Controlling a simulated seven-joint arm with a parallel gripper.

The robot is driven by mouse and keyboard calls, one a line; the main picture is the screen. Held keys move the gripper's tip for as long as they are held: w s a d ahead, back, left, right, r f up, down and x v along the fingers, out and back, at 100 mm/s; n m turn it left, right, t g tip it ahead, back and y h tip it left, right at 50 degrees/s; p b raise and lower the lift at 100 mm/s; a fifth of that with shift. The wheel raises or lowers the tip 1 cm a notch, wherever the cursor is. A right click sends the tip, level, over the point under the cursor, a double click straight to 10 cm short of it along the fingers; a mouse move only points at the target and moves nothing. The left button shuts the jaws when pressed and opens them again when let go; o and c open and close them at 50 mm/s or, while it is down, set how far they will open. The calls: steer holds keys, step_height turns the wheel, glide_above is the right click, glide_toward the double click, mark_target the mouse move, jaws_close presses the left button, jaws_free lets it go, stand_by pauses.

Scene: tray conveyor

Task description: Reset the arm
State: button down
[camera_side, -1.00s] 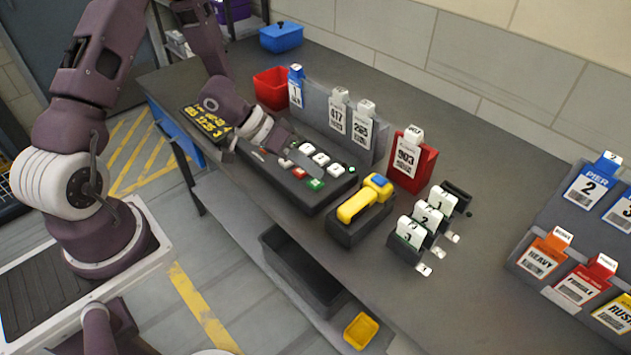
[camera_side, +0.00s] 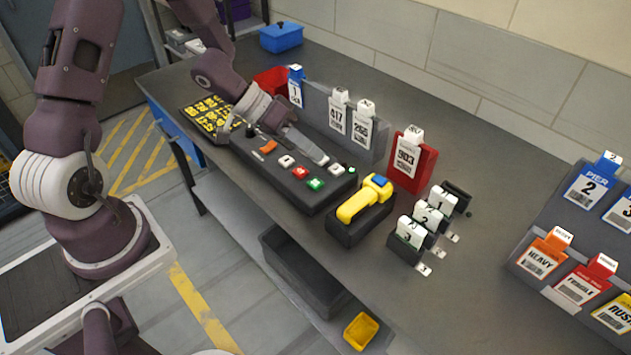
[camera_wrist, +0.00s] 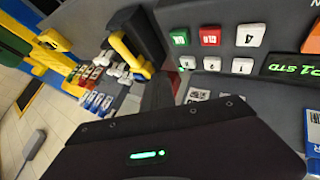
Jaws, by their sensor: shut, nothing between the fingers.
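My gripper (camera_side: 322,159) is shut and empty, its tips over the rear edge of the dark button panel (camera_side: 325,200), near its right end. The panel carries white, red (camera_side: 300,173) and green (camera_side: 315,184) buttons, with an orange piece at its left. I cannot tell whether the tips touch the panel. In the wrist view, a dark finger of my gripper (camera_wrist: 158,92) shows beside the green button (camera_wrist: 179,37) and the red button (camera_wrist: 210,36).
A yellow scanner-like tool (camera_side: 358,205) sits in a dark holder right of the panel. Numbered tabs (camera_side: 425,220) stand further right. The front right of the bench is clear.

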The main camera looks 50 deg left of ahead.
steer(key=s+a+r+t+y, duration=0.1)
steer(key=s+a+r+y, duration=0.1)
steer(key=a+r+y, duration=0.45)
steer(key=s+a+r+t+y, duration=0.1)
steer(key=s+r+y, duration=0.15)
steer(key=r, duration=0.65)
steer(key=s+d+r+g+h, duration=0.1)
steer(key=s+d, duration=0.3)
steer(key=s, duration=0.5)
steer(key=s+d+r+g+h, duration=0.1)
steer(key=s+d+r, duration=0.2)
steer(key=s, duration=0.7)
steer(key=shift+d+n+g, duration=0.3)
steer(key=shift+d, duration=0.4)
